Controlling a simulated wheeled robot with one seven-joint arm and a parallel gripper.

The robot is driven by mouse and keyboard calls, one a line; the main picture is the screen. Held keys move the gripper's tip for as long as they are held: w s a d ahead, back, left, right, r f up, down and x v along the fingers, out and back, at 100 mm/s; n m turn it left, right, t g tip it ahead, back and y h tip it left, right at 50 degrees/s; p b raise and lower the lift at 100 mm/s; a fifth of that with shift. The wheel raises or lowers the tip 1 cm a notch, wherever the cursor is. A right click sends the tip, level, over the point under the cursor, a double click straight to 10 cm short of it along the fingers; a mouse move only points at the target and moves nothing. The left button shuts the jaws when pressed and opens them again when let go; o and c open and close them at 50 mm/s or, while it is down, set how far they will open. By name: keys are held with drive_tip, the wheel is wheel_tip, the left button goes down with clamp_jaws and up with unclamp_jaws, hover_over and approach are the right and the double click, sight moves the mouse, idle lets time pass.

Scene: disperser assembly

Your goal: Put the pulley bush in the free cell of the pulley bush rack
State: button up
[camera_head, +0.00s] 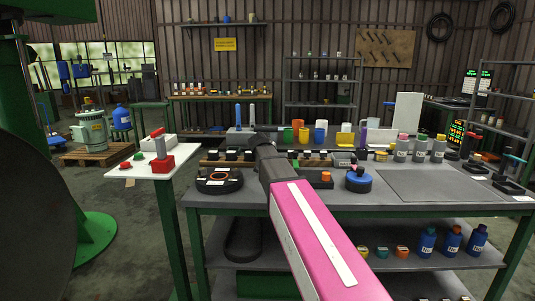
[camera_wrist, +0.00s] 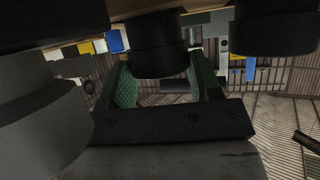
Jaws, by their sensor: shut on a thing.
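The black, round pulley bush (camera_wrist: 158,52) is between the green-padded fingers of my gripper (camera_wrist: 160,75) in the wrist view. My gripper is shut on it. The wooden pulley bush rack (camera_wrist: 85,22) crosses the top of the wrist view, and the held bush is close to its edge; I cannot tell whether they touch. Dark bushes stand on both sides, a large one at the left (camera_wrist: 35,105) and another at the upper right (camera_wrist: 270,28). In the head view the rack (camera_head: 211,163) shows along the bench, partly behind my arm. My fingers and the free cell are hidden there.
The bench (camera_head: 440,187) holds a round black fixture (camera_head: 218,181) left of my arm and a blue-black round part (camera_head: 358,181) to the right. Coloured cups and several bottles (camera_head: 420,150) stand behind. A small white table (camera_head: 140,166) with a red tool stands at the left.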

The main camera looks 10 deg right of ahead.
drive_tip(key=shift+f, duration=0.35)
drive_tip(key=shift+f, duration=0.1)
drive_tip(key=o, duration=1.3)
drive_tip(key=shift+o, duration=0.2)
drive_tip(key=v, duration=1.2)
drive_tip(key=shift+a, duration=0.1)
